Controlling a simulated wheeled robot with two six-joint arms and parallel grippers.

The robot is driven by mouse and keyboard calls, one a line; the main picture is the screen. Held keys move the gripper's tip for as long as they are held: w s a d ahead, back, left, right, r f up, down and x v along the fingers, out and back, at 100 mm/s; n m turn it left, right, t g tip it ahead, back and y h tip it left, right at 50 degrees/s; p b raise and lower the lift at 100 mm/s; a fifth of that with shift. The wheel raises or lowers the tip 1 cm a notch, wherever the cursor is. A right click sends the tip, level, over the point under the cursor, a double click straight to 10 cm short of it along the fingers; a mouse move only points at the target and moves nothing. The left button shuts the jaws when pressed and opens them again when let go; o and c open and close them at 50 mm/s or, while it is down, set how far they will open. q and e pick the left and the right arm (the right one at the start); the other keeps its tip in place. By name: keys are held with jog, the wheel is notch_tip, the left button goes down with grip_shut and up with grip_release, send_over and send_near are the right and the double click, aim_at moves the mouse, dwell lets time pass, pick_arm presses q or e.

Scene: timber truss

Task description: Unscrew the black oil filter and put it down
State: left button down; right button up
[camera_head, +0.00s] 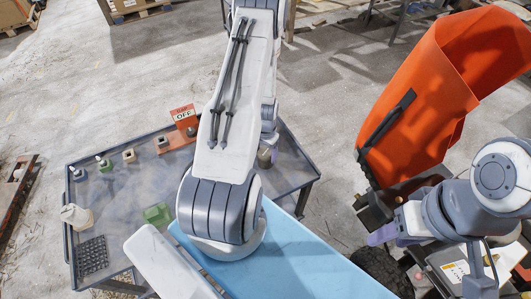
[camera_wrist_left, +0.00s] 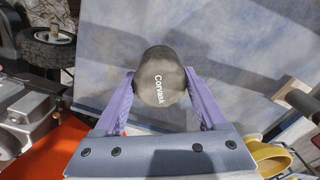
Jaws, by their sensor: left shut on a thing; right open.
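The oil filter (camera_wrist_left: 161,77) is a dark grey-black cylinder marked "Corvask". In the left wrist view it sits between the two purple fingers of my left gripper (camera_wrist_left: 160,90), which is shut on it. In the head view my left arm hides most of the gripper; a dark round end of the filter (camera_head: 265,157) shows by the cart's right side. The filter appears clear of the engine, over the cart top. My right gripper (camera_head: 385,234) is open, its purple finger showing beside the engine (camera_head: 440,262) under the raised orange hood (camera_head: 430,95).
A tyre (camera_head: 380,270) stands by the machine.

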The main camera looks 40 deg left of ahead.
pick_arm(q)
jog(key=shift+f, duration=0.15)
grip_release()
notch_tip(320, 180, up, 9)
jog(key=shift+r+b, duration=0.1)
jog(key=shift+b, duration=1.1)
jog(key=shift+r, duration=0.7)
